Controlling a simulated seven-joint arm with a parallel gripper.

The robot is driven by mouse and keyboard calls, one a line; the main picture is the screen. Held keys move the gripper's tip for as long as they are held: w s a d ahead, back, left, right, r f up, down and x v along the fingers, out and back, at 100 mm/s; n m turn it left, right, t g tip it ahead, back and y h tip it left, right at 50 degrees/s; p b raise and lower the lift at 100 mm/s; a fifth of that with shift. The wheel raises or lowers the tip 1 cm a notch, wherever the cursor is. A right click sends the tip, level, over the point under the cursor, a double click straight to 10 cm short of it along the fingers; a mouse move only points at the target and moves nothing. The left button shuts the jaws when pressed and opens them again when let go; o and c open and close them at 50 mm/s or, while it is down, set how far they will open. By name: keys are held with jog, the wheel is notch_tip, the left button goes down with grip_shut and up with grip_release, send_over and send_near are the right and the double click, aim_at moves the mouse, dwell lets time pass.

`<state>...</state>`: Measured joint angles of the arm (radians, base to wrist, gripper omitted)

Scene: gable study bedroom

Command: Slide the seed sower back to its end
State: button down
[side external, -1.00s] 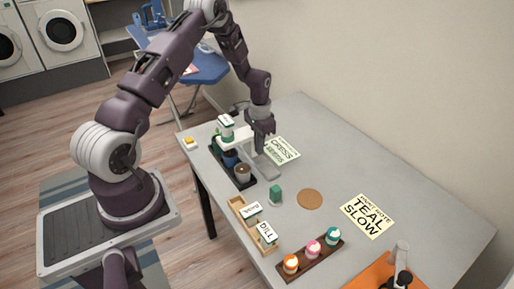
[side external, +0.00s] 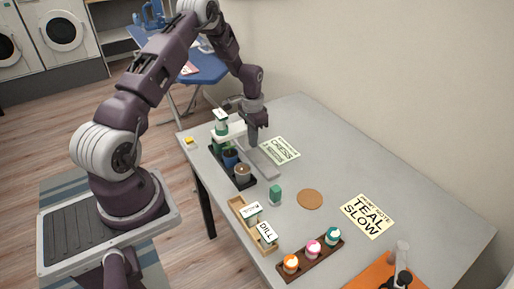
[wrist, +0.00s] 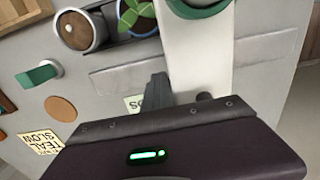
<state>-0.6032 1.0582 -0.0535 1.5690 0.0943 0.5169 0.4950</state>
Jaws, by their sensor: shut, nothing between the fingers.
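The seed sower (side external: 228,132), a white carriage with a green-topped hopper, stands over the far end of a black tray of pots (side external: 217,152). A flat grey track (side external: 266,162) runs along the table beside the tray. My gripper (side external: 253,146) is shut and empty, low beside the sower's white body on the side toward the wall. In the wrist view my fingers (wrist: 157,88) are right next to the white body (wrist: 195,65); whether they touch it I cannot tell. A blue pot with green leaves (wrist: 135,14) and a soil-filled pot (wrist: 80,30) show there.
A cress card (side external: 281,150) lies close behind the track. A yellow button (side external: 188,141) is at the left edge.

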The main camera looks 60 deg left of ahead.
aim_at(237, 123)
jog(key=shift+a, duration=6.95)
jog(key=shift+d, duration=1.3)
notch_tip(237, 123, up, 12)
